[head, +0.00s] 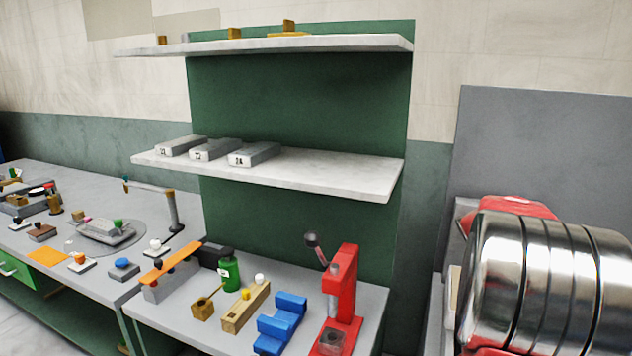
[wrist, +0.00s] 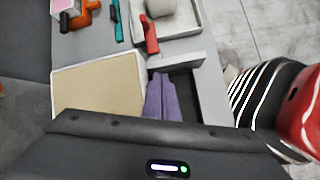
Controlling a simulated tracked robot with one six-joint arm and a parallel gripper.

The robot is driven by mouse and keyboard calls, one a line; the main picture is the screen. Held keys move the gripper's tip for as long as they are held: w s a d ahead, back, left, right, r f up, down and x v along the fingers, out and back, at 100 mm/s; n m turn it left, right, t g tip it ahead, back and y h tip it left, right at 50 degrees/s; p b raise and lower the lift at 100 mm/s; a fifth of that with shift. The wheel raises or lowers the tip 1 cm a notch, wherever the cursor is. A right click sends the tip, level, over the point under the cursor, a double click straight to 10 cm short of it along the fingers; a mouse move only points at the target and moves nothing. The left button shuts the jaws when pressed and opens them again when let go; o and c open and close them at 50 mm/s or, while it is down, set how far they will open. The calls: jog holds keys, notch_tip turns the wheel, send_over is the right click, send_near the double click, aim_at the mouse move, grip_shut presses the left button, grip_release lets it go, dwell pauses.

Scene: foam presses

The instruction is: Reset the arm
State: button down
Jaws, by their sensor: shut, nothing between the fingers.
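In the wrist view my gripper (wrist: 161,76) shows as two purple fingers lying side by side. They are shut, with nothing held between them. They point away from the dark wrist housing, over a grey surface beside a beige board (wrist: 98,85) with a pale rim. A pale grey bar (wrist: 176,60) lies just beyond the fingertips; I cannot tell whether they touch it. The gripper does not show in the head view.
The wrist view also shows a red-handled tool (wrist: 150,36) and an orange tool (wrist: 80,16). In the head view, a red press (head: 342,305), blue block (head: 281,322) and green bottle (head: 229,271) crowd the bench. Above, the middle shelf (head: 330,172) is bare on its right.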

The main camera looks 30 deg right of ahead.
jog(key=w+a+m+t+y, duration=0.1)
jog(key=w+a+m+t, duration=0.25)
jog(key=a, duration=0.95)
jog(key=w+a+m+t+y, duration=0.15)
jog(key=w+a+m, duration=0.3)
jog(key=a, duration=0.85)
jog(key=s+a+r+n+t+y, duration=0.1)
jog(key=a+r+n+t, duration=0.1)
jog(key=a, duration=1)
jog(key=a+r+n+t+y, duration=0.1)
jog(key=a+t, duration=0.2)
jog(key=a, duration=0.8)
jog(key=shift+s+a+r+n+t, duration=0.35)
jog(key=shift+s+n+t, duration=0.05)
